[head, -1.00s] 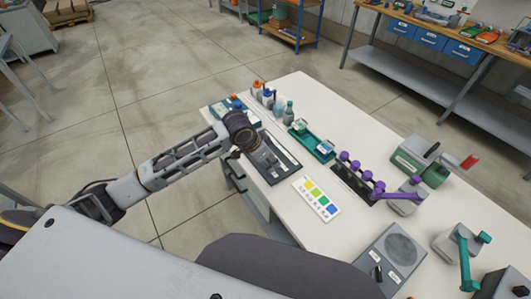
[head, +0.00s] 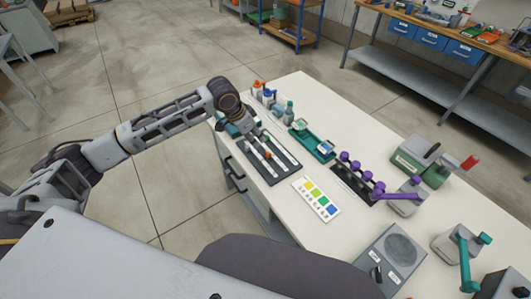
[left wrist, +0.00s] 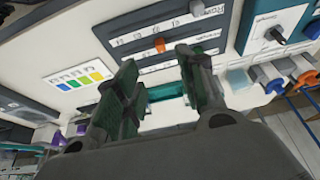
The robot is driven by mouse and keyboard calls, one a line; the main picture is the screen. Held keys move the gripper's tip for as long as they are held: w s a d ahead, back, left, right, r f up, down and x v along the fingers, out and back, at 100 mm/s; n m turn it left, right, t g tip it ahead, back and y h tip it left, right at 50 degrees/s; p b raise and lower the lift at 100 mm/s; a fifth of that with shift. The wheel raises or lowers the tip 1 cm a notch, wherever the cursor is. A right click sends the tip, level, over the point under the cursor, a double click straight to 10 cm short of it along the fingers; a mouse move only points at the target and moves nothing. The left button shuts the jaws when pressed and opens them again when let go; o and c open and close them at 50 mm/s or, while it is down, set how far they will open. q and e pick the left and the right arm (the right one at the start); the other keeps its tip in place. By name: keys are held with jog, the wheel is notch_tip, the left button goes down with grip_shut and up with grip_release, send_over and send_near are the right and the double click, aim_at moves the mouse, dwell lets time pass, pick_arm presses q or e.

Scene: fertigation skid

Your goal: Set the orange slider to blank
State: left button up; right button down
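The dark slider panel (head: 256,177) lies on the white bench top, with pale slots running along it. The orange slider (head: 267,154) sits in one slot, partway along. In the left wrist view the orange slider (left wrist: 160,45) stands up from the panel (left wrist: 124,22), just beyond the fingertips and apart from them. The labels there are too small to read. My left gripper (head: 250,128) is over the panel's far end. In the left wrist view its two fingers (left wrist: 157,62) are spread with nothing between them. My right gripper is not in view.
A colour card (head: 317,198) lies beside the panel. A teal tray (head: 318,149), small bottles (head: 288,112) and a row of purple knobs (head: 356,168) stand nearby. A blue-framed dial box (left wrist: 270,30) borders the panel in the left wrist view.

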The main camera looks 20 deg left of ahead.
aim_at(266, 154)
pick_arm(q)
jog(key=shift+f, duration=0.1)
jog(key=shift+x, duration=6.85)
grip_shut()
